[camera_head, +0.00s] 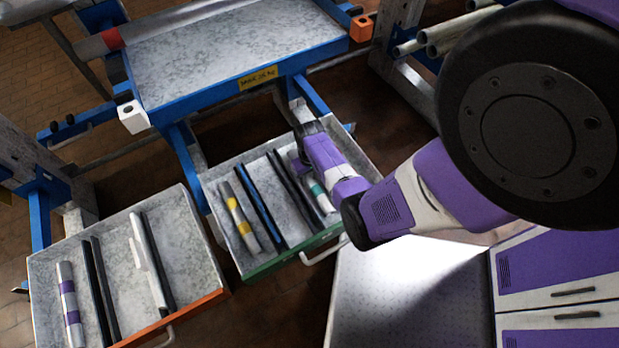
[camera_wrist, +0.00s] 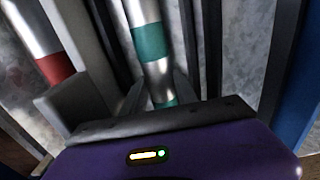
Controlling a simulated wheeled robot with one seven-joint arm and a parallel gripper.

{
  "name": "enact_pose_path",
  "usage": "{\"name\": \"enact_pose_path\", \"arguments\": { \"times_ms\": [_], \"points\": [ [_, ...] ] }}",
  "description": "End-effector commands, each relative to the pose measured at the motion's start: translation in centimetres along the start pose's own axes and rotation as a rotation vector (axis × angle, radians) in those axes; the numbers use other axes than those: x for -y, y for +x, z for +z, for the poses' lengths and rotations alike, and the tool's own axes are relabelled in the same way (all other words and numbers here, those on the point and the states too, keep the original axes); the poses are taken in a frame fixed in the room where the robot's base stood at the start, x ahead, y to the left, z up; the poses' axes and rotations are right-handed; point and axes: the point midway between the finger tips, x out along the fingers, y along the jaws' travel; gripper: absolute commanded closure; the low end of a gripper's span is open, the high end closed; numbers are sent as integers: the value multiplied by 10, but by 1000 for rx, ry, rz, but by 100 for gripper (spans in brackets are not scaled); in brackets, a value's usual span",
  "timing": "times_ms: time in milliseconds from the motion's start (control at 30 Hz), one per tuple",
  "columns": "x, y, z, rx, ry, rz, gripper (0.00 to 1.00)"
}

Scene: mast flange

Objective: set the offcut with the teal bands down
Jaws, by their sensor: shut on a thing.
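The offcut with the teal bands (camera_head: 319,194) is a silvery tube at the right side of the green-fronted drawer (camera_head: 262,270). In the wrist view its teal band (camera_wrist: 148,42) shows just beyond the jaws, and a second band sits at the edge of my gripper. My gripper (camera_head: 304,166) reaches down into that drawer and is shut on this offcut. The offcut lies lengthwise between dark dividers. I cannot tell whether it touches the drawer floor. My arm hides part of it in the head view.
A red-banded tube (camera_wrist: 54,68) lies left of the jaws in the wrist view. A yellow-banded tube (camera_head: 238,222) and dark bars share the drawer. An orange-fronted drawer (camera_head: 205,299) at left holds a purple-banded tube (camera_head: 68,305). A blue-framed table (camera_head: 230,50) stands behind.

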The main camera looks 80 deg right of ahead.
Motion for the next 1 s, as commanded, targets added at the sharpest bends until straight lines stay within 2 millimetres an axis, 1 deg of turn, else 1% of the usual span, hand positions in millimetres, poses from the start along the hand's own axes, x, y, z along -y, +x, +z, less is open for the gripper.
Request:
{"name": "enact_pose_path", "arguments": {
  "times_ms": [167,300,333,400,433,767,867,1000],
  "points": [
    [0,-1,0,-1,0,0,100],
    [0,3,0,0,0,0,100],
    [0,2,0,0,0,0,60],
    [0,2,0,0,0,0,46],
    [0,2,0,0,0,0,44],
    [0,0,0,0,0,0,44],
    [0,-8,0,0,0,0,44],
    [0,-32,0,-2,-1,0,44]
  ]
}}
